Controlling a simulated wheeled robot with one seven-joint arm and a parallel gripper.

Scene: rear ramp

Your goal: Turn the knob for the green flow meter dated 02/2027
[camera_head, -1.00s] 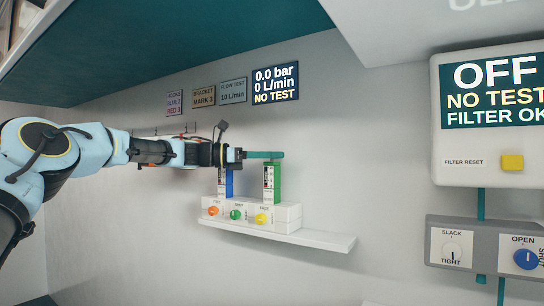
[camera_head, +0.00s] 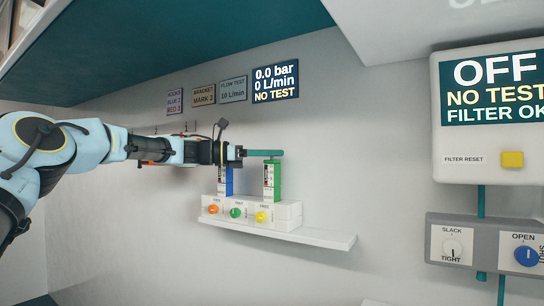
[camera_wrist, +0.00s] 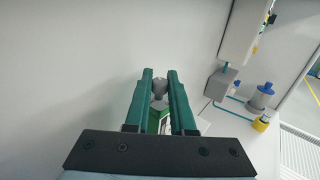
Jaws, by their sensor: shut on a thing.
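The green flow meter (camera_head: 277,183) stands upright at the right end of a white block on the shelf. Its date is too small to read. My gripper (camera_head: 278,153) reaches in from the left with its teal fingers level over the meter's top. In the wrist view, my gripper (camera_wrist: 160,76) is shut on a round grey knob (camera_wrist: 159,88) between the fingertips. Part of the green meter (camera_wrist: 153,121) shows between the fingers, below the knob. A blue flow meter (camera_head: 226,184) stands to the left, its top hidden behind my wrist.
The white block (camera_head: 290,210) carries orange (camera_head: 213,209), green (camera_head: 236,213) and yellow (camera_head: 261,217) knobs. The shelf (camera_head: 325,239) is bare at its right end. A display (camera_head: 275,84) reads 0.0 bar, 0 L/min, NO TEST. A filter panel (camera_head: 475,177) hangs at right.

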